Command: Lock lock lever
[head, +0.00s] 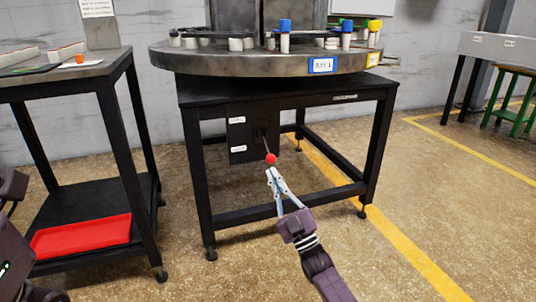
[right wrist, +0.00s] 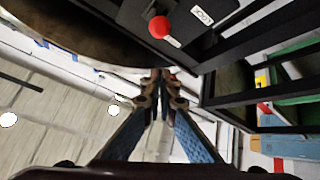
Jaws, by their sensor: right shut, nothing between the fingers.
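The lock lever is a thin rod ending in a red ball knob (head: 271,158). It comes out of a dark panel (head: 240,140) under the round table and points downward, slightly right, in the head view. The panel carries an upper and a lower white label. My right gripper (head: 271,172) is shut and empty, with its fingertips just below the knob. In the right wrist view, the red knob (right wrist: 159,27) is beyond the closed fingertips (right wrist: 162,78), apart from them in the picture. Contact cannot be told from the head view. My left gripper is not visible.
The round table top (head: 250,62) with blue- and yellow-capped items overhangs the panel. Its black frame legs (head: 197,185) stand around the lever. A side table with a red tray (head: 80,237) stands at left.

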